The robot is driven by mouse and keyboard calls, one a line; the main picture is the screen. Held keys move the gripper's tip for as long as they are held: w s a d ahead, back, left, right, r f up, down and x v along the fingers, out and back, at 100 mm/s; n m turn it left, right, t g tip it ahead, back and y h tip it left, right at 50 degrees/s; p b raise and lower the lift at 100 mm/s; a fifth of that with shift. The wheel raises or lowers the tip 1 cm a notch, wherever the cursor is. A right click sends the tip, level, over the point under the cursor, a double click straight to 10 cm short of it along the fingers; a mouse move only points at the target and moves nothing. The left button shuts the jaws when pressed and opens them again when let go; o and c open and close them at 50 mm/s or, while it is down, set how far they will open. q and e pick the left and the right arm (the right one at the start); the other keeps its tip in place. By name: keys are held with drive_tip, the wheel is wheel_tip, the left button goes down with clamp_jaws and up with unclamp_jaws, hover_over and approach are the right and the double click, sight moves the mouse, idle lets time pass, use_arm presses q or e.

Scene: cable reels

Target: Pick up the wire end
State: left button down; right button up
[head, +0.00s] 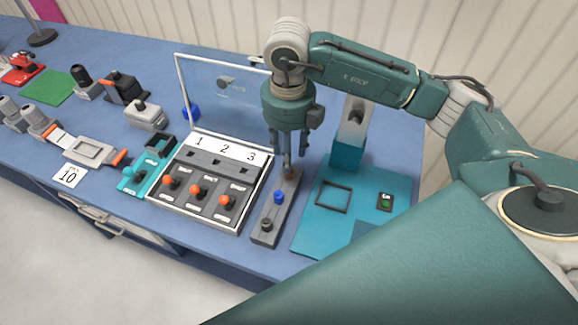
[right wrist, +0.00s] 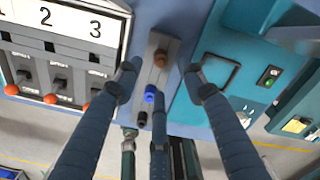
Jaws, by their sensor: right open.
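A narrow grey block (head: 272,215) lies on the blue bench and carries three short coloured pieces in a row. They are a brown one (head: 290,174), a blue one (head: 279,197) and a black one (head: 266,224). I cannot tell which of them, if any, is the wire end; no loose wire is clear. My right gripper (head: 287,168) points down above the block's far end, near the brown piece. In the right wrist view its open fingers (right wrist: 160,82) spread on both sides of the block, with the blue piece (right wrist: 152,93) between them. It holds nothing. My left gripper is out of view.
A grey panel numbered 1 to 3 (head: 212,183) with orange knobs and a raised clear lid (head: 225,95) stands left of the block. A teal machine base (head: 345,222) is close on the right. Several small devices fill the bench's left side.

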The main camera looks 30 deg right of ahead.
drive_tip(key=shift+s+f, duration=0.1)
drive_tip(key=shift+f, duration=0.7)
drive_tip(key=shift+f+p, duration=0.3)
drive_tip(key=shift+p, duration=0.15)
wheel_tip(320, 180, down, 4)
drive_tip(key=shift+d+r+p, duration=0.1)
drive_tip(key=shift+r+p, duration=0.1)
drive_tip(key=shift+p, duration=0.9)
drive_tip(key=shift+f, duration=0.6)
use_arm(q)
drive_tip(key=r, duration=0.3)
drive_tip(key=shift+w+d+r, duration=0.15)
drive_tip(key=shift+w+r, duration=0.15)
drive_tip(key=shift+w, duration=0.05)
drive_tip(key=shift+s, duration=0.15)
use_arm(e)
clamp_jaws()
